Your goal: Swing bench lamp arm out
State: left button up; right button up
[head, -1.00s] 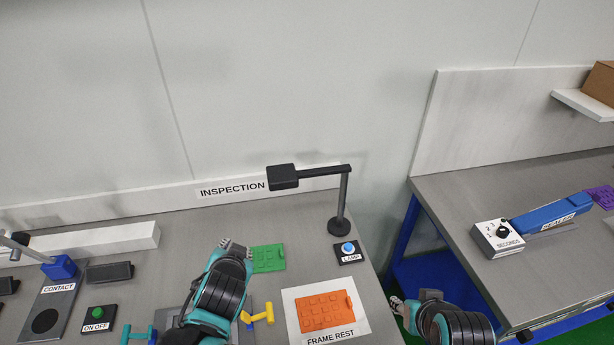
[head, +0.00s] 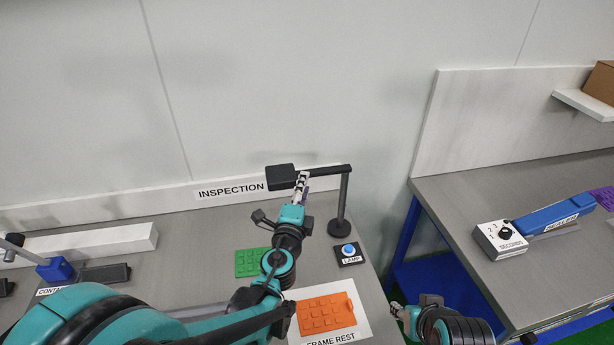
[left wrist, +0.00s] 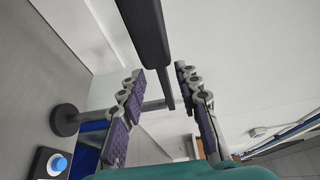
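The bench lamp has a black head (head: 281,177), a thin dark arm (head: 330,171) and an upright pole (head: 343,203) on a round base. Its arm runs left from the pole top, above the bench. My left gripper (head: 302,181) is at the lamp arm, just right of the head. In the left wrist view my left gripper (left wrist: 160,72) has its fingers apart, and the lamp head (left wrist: 147,35) and arm (left wrist: 168,89) show in the gap between them. Contact cannot be told. My right gripper (head: 397,309) is low beside the bench; its fingers are unclear.
A blue LAMP button (head: 348,249) sits by the lamp base. A green plate (head: 251,262) and an orange plate (head: 326,313) on the FRAME REST lie below my left arm. The wall with the INSPECTION label (head: 231,191) is behind. Another bench (head: 450,208) stands right across a gap.

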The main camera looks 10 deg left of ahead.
pick_arm(q)
jog(key=w, duration=0.5)
jog(key=shift+w+d+b, duration=0.2)
jog(key=shift+w+b, duration=0.1)
jog(key=shift+b, duration=0.1)
grip_shut()
